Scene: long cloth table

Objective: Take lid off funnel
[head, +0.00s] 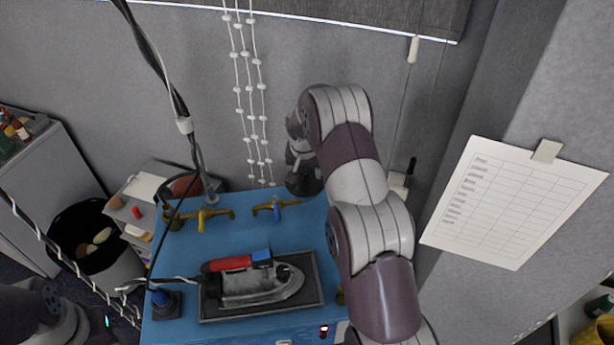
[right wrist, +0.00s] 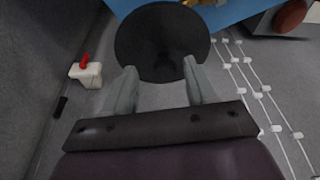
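My right gripper (right wrist: 158,76) has its two grey fingers apart in the right wrist view. A dark round disc (right wrist: 162,36), which may be the lid, shows just past the fingertips, and the tips overlap its near rim. It is wider than the gap between the fingers. I cannot tell whether the fingers touch it or what bears it. In the head view my right arm reaches over the blue table's right side, and its dark end is near the far edge. No funnel can be made out clearly. My left gripper is out of view; part of my left arm shows at the lower left.
The blue table (head: 275,230) holds a red-handled iron (head: 250,285) on a dark tray (head: 312,272). Two brass taps, left (head: 200,218) and right (head: 275,206), stand near its far edge. Beaded cords (head: 247,90) hang at the wall. A black bin (head: 85,235) stands left.

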